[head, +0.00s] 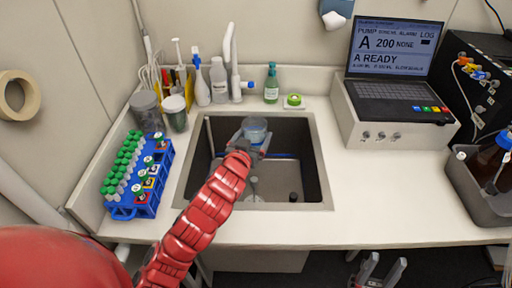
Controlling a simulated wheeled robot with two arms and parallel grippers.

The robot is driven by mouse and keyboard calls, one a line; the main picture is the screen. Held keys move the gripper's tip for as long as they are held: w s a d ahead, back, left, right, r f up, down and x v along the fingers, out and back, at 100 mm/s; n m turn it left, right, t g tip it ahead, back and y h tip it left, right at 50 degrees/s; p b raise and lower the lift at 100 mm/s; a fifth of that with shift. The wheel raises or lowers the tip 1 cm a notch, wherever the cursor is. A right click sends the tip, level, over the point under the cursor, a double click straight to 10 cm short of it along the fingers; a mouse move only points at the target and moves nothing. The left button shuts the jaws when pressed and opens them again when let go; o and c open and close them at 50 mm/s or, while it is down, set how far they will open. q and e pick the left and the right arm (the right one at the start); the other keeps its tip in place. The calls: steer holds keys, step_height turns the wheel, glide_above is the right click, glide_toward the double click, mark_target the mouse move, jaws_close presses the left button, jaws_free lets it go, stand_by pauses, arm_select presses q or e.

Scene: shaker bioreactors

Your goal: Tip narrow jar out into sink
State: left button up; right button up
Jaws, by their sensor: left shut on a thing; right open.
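My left gripper (247,140) reaches over the sink (316,160) and is shut on a narrow jar (255,126). The jar looks like clear glass or plastic with a bluish tint, and it is held above the basin near its back edge. Its opening and contents are too small to make out, and my gripper partly hides it. My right gripper (378,270) is low at the bottom of the head view, in front of the counter, open and empty.
A blue tube rack (150,208) with green-capped tubes stands left of the sink. Jars, bottles and a green soap bottle (271,85) line the back. A pump console (400,130) and a grey tray (470,195) with a brown bottle stand right. The counter's right front is clear.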

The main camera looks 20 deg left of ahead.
arm_select(q)
steer(key=n+p, duration=0.1)
steer(key=n, duration=0.1)
steer(key=a+n+h+p, duration=0.1)
steer(key=n+p, duration=0.1)
steer(key=w+n+h+p, duration=0.1)
steer(key=n+p, duration=0.1)
steer(key=n, duration=0.1)
steer(key=shift+a+r, duration=0.2)
steer(key=shift+a, duration=0.1)
steer(key=n, duration=0.2)
steer(key=shift+a+f+n+t+h+p, duration=0.1)
steer(key=shift+f+n+t+h+p, duration=0.2)
steer(key=shift+t+p, duration=0.1)
steer(key=shift+a+f+n+b, duration=0.1)
steer(key=shift+f+n+b, duration=0.25)
steer(key=shift+n, duration=0.85)
steer(key=shift+f+n+t+h+b, duration=0.1)
steer(key=shift+n+t+h+b, duration=0.25)
steer(key=shift+n+b, duration=0.35)
steer(key=shift+f+n+b, duration=0.1)
steer(key=shift+n+b, duration=0.3)
steer(key=shift+n, duration=0.8)
steer(key=n+t, duration=0.1)
steer(key=n, duration=0.1)
steer(key=shift+n, duration=0.3)
steer(key=n, duration=0.3)
steer(key=shift+f+n+t+b, duration=0.1)
steer(key=shift+n+t+b, duration=0.2)
steer(key=shift+t+b, duration=0.1)
